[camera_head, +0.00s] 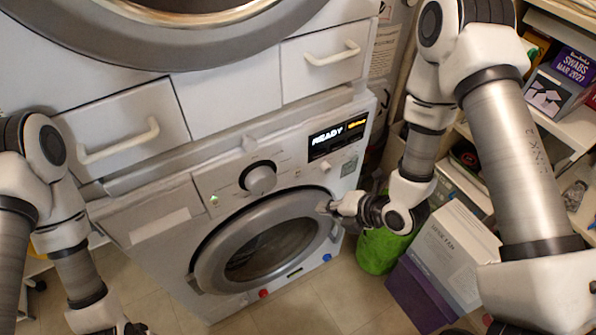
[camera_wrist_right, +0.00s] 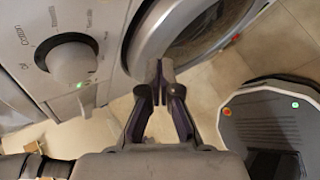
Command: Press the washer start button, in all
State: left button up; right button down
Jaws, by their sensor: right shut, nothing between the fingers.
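The white washer (camera_head: 150,262) stands low in the head view, with its round door (camera_head: 215,250) shut. In the right wrist view the knob (camera_wrist_right: 72,62) and green light (camera_wrist_right: 79,85) are at the left. My right gripper (camera_head: 333,207) is shut and empty, near the door's right rim; its closed fingertips also show in the wrist view (camera_wrist_right: 160,80). My left gripper (camera_head: 133,329) is partly cut off at the bottom edge, its jaws unclear.
Another machine with a round door (camera_head: 60,45) and handled drawers (camera_head: 130,135) is above. A red spot (camera_head: 263,293) and blue spot (camera_head: 327,257) are low on the washer. A green bin (camera_head: 380,252), boxes (camera_head: 455,245) and shelves (camera_head: 565,125) crowd the right. Floor shows in front.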

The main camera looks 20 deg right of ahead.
aim_at(298, 171)
jog(key=shift+w, duration=0.25)
jog(key=w+a, duration=0.2)
jog(key=w, duration=0.6)
jog(key=shift+a, duration=0.15)
jog(key=shift+w, duration=0.15)
dwell(1.2)
jog(key=shift+w+a, duration=0.1)
jog(key=shift+w, duration=0.25)
